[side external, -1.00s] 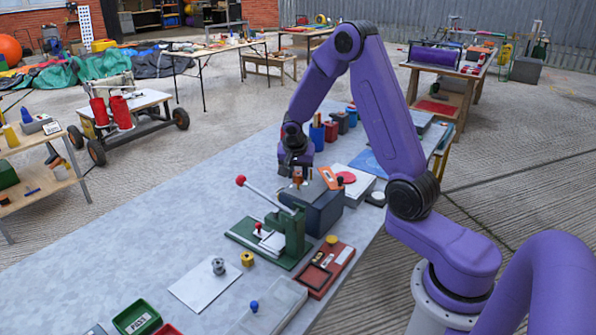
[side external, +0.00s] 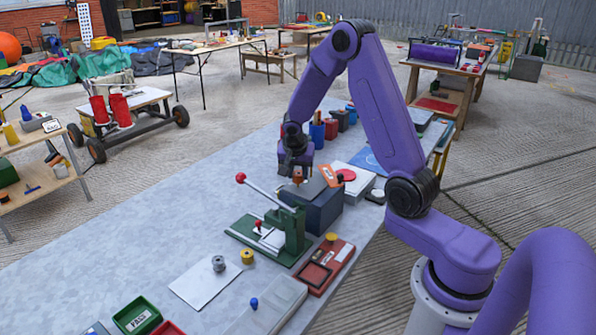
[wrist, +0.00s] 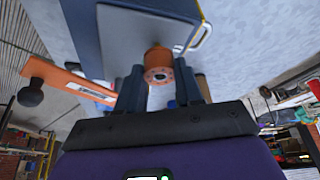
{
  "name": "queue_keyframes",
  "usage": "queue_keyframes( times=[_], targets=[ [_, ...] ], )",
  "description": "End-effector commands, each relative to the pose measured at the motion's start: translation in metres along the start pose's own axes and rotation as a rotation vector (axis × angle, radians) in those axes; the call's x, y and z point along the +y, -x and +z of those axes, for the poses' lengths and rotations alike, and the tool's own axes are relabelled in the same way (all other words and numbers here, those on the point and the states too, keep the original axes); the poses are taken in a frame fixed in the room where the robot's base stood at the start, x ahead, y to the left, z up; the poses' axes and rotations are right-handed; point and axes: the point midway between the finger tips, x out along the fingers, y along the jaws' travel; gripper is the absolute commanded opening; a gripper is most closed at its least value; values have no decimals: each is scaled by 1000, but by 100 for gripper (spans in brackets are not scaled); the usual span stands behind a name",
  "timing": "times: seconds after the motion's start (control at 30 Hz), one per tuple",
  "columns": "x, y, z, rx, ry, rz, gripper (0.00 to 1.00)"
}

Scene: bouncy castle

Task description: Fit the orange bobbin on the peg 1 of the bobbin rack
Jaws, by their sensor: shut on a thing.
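The orange bobbin (wrist: 158,66) is between the two fingers of my gripper (wrist: 160,88) in the wrist view, with its holed end face towards the camera. My gripper (side external: 297,172) is shut on it. In the side view the bobbin (side external: 298,177) shows as a small orange-brown piece under the fingers, close to the dark blue-grey box (side external: 322,212). I cannot tell whether the bobbin touches anything there. No peg is clearly visible, and I cannot pick out the bobbin rack or its peg 1 with certainty.
An orange plate (side external: 329,175) with a dark knob stands right beside my gripper. A green lever press (side external: 290,235) with a red-knobbed handle stands in front. A red tray (side external: 325,268) and a white sheet (side external: 203,287) lie nearer. The table's left side (side external: 150,220) is clear.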

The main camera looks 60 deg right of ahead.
Motion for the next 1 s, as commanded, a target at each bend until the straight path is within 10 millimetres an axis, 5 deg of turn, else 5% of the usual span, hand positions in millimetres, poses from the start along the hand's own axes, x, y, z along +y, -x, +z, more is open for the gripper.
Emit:
queue_keyframes(
  times=[1.0],
  targets=[
    [0, -8, 4, -1, 0, 0, 7]
  ],
)
